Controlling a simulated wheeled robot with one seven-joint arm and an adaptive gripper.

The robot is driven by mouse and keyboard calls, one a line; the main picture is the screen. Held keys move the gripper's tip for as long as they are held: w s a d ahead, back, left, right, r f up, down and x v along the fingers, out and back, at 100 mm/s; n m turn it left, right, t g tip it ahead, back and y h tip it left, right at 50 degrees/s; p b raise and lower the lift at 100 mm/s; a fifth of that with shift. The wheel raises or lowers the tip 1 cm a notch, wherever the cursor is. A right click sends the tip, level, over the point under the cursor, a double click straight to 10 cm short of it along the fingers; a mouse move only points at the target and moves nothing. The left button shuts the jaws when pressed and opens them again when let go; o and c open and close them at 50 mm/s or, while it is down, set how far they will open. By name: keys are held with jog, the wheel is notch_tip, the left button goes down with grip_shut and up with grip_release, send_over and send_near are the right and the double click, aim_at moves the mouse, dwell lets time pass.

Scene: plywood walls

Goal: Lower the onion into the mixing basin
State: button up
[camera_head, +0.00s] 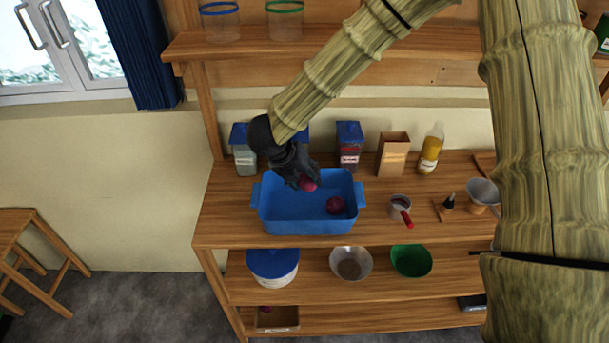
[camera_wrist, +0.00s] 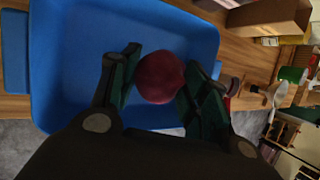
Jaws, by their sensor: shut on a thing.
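The blue mixing basin (camera_head: 290,213) stands on the wooden counter; its blue wall and floor fill much of the wrist view (camera_wrist: 75,60). My gripper (camera_head: 303,181) is over the back part of the basin and is shut on a dark red onion (camera_head: 307,185). In the wrist view the onion (camera_wrist: 160,77) sits between the two green-padded fingers. The gap between the held onion and the basin floor is hard to judge.
Behind the basin stand blue-lidded containers (camera_head: 349,147), a cardboard box (camera_head: 393,154) and a yellow bottle (camera_head: 431,149). A small pot with a red handle (camera_head: 401,208) is close to the basin's right. A shelf (camera_head: 240,45) runs above. Bowls (camera_head: 351,263) stand on the shelf below.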

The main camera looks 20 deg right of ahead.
aim_at(305, 185)
jog(key=shift+f+b, duration=1.05)
jog(key=shift+f, duration=0.7)
jog(key=shift+f+b, duration=1.85)
jog(key=shift+f, duration=0.95)
dwell(2.0)
dwell(0.4)
jog(key=o, duration=1.2)
jog(key=shift+c, duration=0.2)
jog(key=v, duration=1.2)
